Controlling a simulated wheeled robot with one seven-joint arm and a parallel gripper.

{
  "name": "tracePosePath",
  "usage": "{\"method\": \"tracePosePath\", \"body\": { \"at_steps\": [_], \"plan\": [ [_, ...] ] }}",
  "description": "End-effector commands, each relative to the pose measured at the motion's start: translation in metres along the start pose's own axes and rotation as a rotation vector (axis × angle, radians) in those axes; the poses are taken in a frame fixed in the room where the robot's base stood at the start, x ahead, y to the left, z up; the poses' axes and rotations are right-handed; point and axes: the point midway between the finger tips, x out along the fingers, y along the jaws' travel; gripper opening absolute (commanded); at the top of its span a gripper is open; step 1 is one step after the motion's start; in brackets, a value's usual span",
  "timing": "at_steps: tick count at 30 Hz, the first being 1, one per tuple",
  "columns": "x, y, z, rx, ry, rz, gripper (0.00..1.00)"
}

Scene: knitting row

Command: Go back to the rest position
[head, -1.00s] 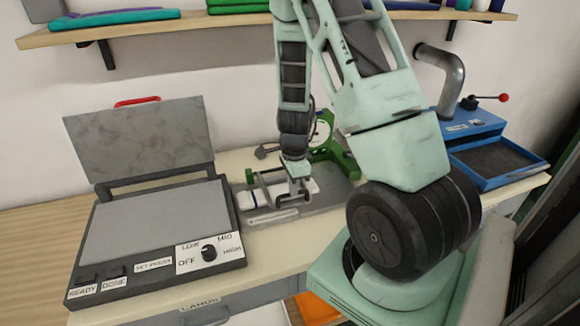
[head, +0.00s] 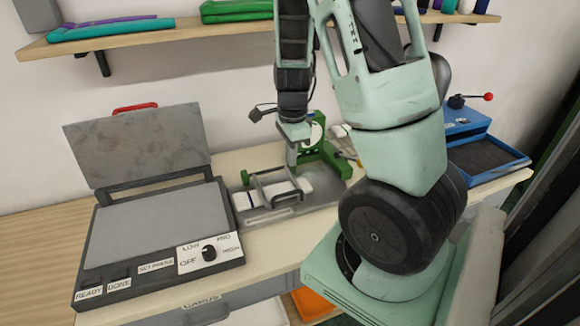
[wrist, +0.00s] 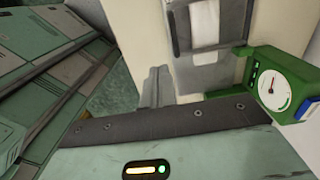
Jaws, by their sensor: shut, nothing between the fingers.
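My gripper (head: 291,160) hangs fingers-down above the back of a grey tray fixture (head: 286,212) on the bench, in front of a green device with a round dial (head: 322,160). The fingers are together with nothing between them. In the wrist view my gripper (wrist: 156,86) shows as two grey fingers side by side, over pale bench top. A white piece (head: 297,187) lies in the fixture under a dark handle frame (head: 272,188); the gripper appears clear of both.
A flat press (head: 155,225) with its lid up stands at the left. A blue machine (head: 480,135) with a red-knobbed lever is at the right. A shelf (head: 165,35) with folded items runs above. An orange thing (head: 312,305) shows below the bench.

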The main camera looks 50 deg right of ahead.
Motion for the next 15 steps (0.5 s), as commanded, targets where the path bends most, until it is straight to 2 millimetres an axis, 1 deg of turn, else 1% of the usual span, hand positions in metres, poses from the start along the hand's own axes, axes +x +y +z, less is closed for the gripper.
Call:
{"method": "tracePosePath", "body": {
  "at_steps": [1,4,12,14,15],
  "plan": [
    [-0.005,0.001,0.001,-0.001,-0.001,-0.002,0.0],
    [-0.009,0.002,0.0,-0.001,0.0,0.0,0.0],
    [-0.009,0.002,0.001,-0.004,-0.001,0.001,0.0],
    [-0.009,0.004,0.011,-0.052,-0.009,0.002,0.0],
    [-0.009,0.007,0.022,-0.111,-0.018,0.003,0.0]
  ]
}}
